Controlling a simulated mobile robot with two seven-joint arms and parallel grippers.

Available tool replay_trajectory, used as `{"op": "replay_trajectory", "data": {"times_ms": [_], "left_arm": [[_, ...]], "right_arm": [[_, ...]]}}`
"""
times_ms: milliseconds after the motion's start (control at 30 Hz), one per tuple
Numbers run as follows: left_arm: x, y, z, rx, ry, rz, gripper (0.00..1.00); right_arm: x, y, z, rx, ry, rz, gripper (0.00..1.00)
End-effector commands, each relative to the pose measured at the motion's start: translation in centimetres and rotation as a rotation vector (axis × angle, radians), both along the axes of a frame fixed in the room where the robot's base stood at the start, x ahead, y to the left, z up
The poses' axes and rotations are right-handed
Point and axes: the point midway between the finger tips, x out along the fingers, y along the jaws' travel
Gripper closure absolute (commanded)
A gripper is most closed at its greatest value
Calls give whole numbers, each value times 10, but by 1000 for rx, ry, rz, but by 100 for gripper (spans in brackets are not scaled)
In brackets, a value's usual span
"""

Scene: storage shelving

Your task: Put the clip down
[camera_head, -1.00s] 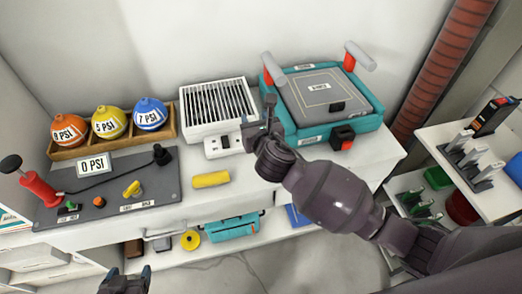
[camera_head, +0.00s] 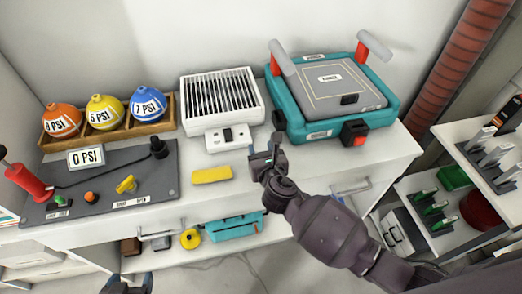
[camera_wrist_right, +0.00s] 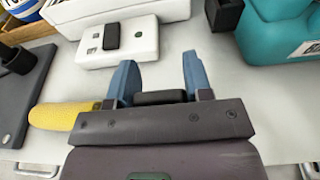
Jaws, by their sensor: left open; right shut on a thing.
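My right gripper (camera_head: 262,160) is over the front of the white counter, between the white grilled box and the teal machine. In the right wrist view its two blue fingers (camera_wrist_right: 157,85) stand apart around a small dark piece (camera_wrist_right: 160,98), which looks like the clip. Only a short black bar of it shows between the fingers; the rest is hidden by the gripper body. I cannot tell whether it touches the counter. My left gripper (camera_head: 130,283) is open at the bottom edge of the head view, only its tips showing, away from the counter.
A yellow block (camera_head: 212,175) lies left of my right gripper. The white grilled box (camera_head: 222,100) and teal machine (camera_head: 320,132) stand behind it. A grey panel (camera_head: 60,210) and several coloured balls are at the left. Some white counter (camera_head: 345,168) is bare at the front right.

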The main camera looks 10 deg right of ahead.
Motion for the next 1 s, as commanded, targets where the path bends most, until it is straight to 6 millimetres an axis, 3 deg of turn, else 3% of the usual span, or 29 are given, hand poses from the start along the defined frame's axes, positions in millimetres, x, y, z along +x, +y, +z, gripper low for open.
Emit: {"op": "replay_trajectory", "data": {"times_ms": [433, 467, 600, 1000], "left_arm": [[7, -1, 5, 3, -16, -8, 28], [7, -1, 5, 3, -16, -8, 28], [7, 0, 4, 3, -14, -8, 28], [4, 0, 3, 3, -7, -4, 28]], "right_arm": [[0, 0, -5, 0, -2, 0, 77], [0, 0, -5, 1, -2, 0, 52], [0, 0, -4, 0, -2, 0, 31], [-3, 0, 0, -1, -3, 0, 28]]}}
